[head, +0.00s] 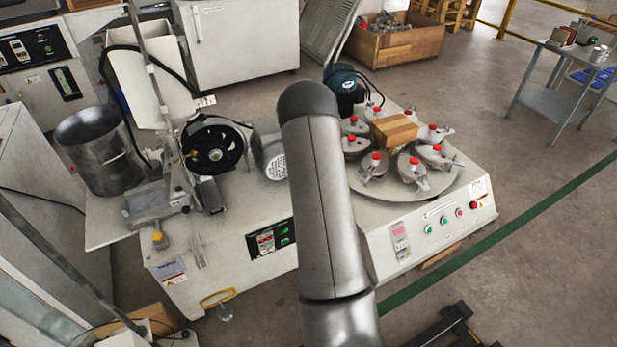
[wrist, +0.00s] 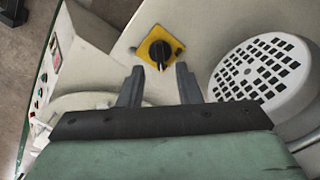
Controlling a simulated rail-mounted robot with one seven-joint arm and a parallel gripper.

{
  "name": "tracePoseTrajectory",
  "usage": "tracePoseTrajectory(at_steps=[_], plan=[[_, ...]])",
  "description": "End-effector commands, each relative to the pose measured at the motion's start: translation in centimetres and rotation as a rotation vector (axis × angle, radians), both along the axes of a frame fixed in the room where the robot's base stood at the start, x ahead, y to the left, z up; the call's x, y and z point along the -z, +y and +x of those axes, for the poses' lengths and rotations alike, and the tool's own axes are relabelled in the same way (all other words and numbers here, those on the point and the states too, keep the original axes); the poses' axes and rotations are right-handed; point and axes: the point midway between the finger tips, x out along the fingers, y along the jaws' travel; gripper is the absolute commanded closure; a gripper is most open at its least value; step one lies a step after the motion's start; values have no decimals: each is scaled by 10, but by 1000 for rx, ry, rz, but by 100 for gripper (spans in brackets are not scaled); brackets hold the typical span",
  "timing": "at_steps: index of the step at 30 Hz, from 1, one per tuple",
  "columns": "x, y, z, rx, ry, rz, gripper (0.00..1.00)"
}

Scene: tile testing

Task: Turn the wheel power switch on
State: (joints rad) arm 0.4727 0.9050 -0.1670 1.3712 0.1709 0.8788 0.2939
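The wheel power switch (wrist: 160,48) shows in the wrist view as a black rotary knob on a yellow square plate, fixed to a pale machine surface. Its handle looks roughly upright in that picture; its markings are too small to read. My gripper (wrist: 159,80) is open and empty. Its two fingers are apart, one toward each side of the knob, with the knob just beyond the fingertips. I cannot tell whether they touch it. In the head view my arm hides the switch and my gripper.
A motor with a slotted white cover (wrist: 262,82) is close to the right of my gripper. It also shows left of my arm in the head view (head: 274,160). A round table with several red-topped clamps (head: 433,184) lies right of my arm. A black wheel (head: 213,146) stands left.

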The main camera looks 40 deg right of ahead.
Motion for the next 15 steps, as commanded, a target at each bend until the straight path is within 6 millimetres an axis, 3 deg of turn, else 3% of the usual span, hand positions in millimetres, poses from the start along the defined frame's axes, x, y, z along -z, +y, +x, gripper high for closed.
tracePoseTrajectory(at_steps=[1,6,15], plan=[[-18,0,1,0,-3,-3,69],[-60,0,1,-1,-3,-3,69],[-118,0,0,0,-2,-1,69]])
